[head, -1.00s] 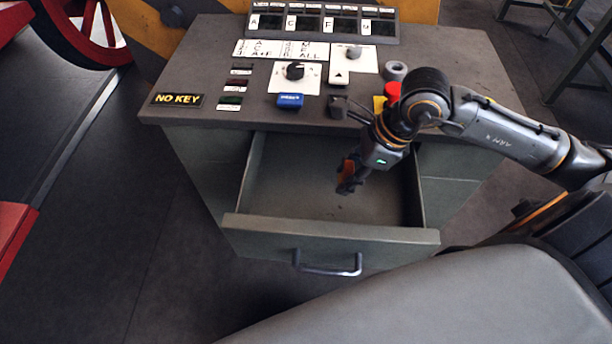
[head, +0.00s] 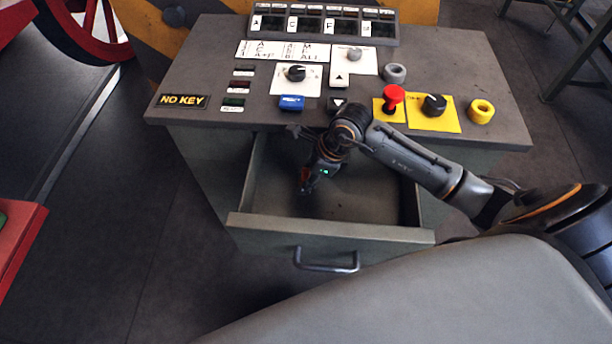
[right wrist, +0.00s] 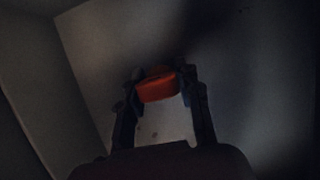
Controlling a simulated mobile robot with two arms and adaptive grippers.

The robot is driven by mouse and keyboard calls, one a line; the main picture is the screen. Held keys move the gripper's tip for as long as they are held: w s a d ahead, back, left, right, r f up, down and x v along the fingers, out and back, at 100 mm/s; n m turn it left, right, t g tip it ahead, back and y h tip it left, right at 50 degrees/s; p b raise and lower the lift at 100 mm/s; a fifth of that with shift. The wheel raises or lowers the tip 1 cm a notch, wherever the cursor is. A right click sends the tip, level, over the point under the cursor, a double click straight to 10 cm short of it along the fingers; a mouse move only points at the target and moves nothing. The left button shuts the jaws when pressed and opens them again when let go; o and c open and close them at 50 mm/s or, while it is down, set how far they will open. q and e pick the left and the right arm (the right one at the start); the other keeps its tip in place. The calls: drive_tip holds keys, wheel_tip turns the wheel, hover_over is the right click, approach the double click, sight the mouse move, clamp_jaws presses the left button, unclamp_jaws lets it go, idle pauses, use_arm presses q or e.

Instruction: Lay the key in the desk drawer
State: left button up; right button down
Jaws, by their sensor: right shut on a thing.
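The desk drawer (head: 330,228) is pulled open below the desk top, and its floor looks bare. My right gripper (head: 305,188) reaches down into the left part of the drawer. In the right wrist view my right gripper (right wrist: 160,88) is shut on an orange-red piece, which I take to be the key (right wrist: 157,87), held between the fingertips. The rest of the key is hidden or too dark to see. I cannot tell whether it touches the drawer floor. My left gripper is not in view.
The drawer handle (head: 327,262) sticks out in front. The right part of the drawer is free.

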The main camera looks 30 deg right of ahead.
drive_tip(key=shift+f, duration=0.1)
drive_tip(key=shift+f, duration=0.15)
drive_tip(key=c, duration=0.9)
unclamp_jaws()
drive_tip(key=shift+r, duration=0.25)
drive_tip(key=v, duration=1.2)
drive_tip(key=shift+b, duration=0.35)
